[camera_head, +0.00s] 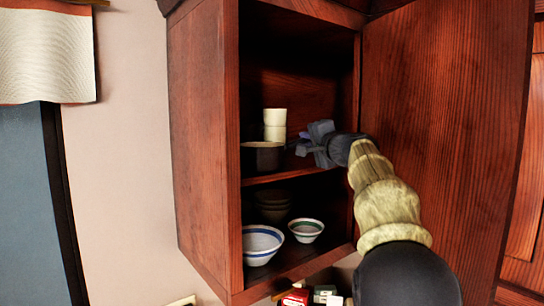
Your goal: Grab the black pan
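A dark brown-black round pan (262,160) stands upright on the upper shelf of the open wall cabinet, near the front left. My gripper (306,147) reaches in from the right, at the pan's right side. Its grey fingers are small and dark here, so whether they are open or shut, and whether they touch the pan or a handle, cannot be told. Any handle on the pan is not clearly visible.
Cream cups (275,116) stand stacked behind the pan. On the lower shelf are a blue-striped bowl (262,244), a green-striped bowl (306,231) and dark bowls (272,205). The open cabinet door (450,110) stands at the right, beside my arm.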

